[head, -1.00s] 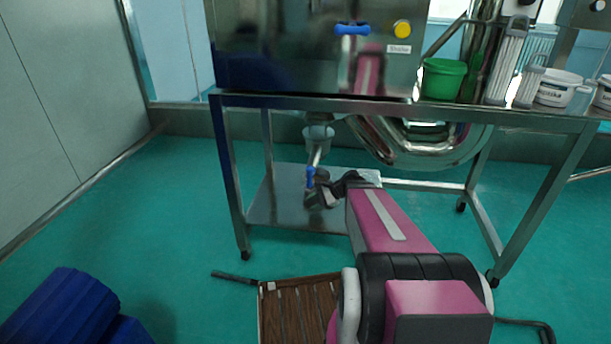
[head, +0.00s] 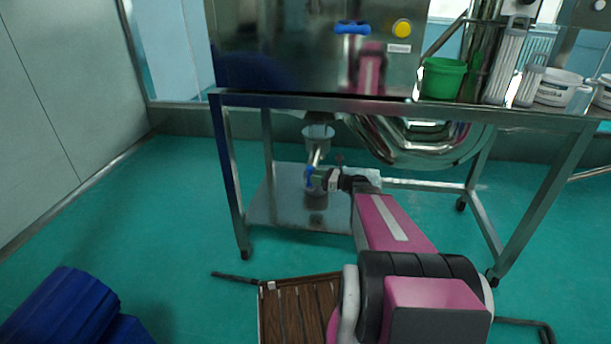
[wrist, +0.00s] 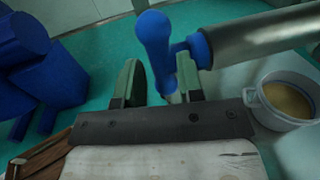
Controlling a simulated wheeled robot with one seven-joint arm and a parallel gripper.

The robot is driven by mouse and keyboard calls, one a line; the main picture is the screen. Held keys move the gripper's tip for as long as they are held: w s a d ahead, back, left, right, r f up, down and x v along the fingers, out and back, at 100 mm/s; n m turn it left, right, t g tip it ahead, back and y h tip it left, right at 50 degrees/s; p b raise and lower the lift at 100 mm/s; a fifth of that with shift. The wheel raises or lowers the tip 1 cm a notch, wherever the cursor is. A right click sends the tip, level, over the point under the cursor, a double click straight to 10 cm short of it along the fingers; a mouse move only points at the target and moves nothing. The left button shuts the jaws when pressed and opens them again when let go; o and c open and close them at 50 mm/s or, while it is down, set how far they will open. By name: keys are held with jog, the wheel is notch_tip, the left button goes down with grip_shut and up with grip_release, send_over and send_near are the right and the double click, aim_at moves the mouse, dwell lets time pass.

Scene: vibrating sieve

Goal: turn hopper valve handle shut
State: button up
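The blue valve handle (head: 309,174) is on the slanted metal pipe (head: 315,155) below the hopper funnel (head: 318,132). In the wrist view the handle (wrist: 154,38) is a rounded blue lever joined by a blue stem to the metal pipe (wrist: 260,34). My gripper (head: 319,178) is at the handle, under the table. In the wrist view its green fingers (wrist: 158,80) are apart, with the handle's lower end between them. The handle is close to the right finger, and a gap shows at the left finger. Whether the right finger touches it is unclear.
A pot (wrist: 289,101) with beige content stands on the lower shelf (head: 270,207) below the pipe. Blue rolls (head: 62,310) lie at left; a wooden slatted piece (head: 300,305) is in front.

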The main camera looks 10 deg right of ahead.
jog(key=shift+x, duration=2.55)
jog(key=c, duration=0.6)
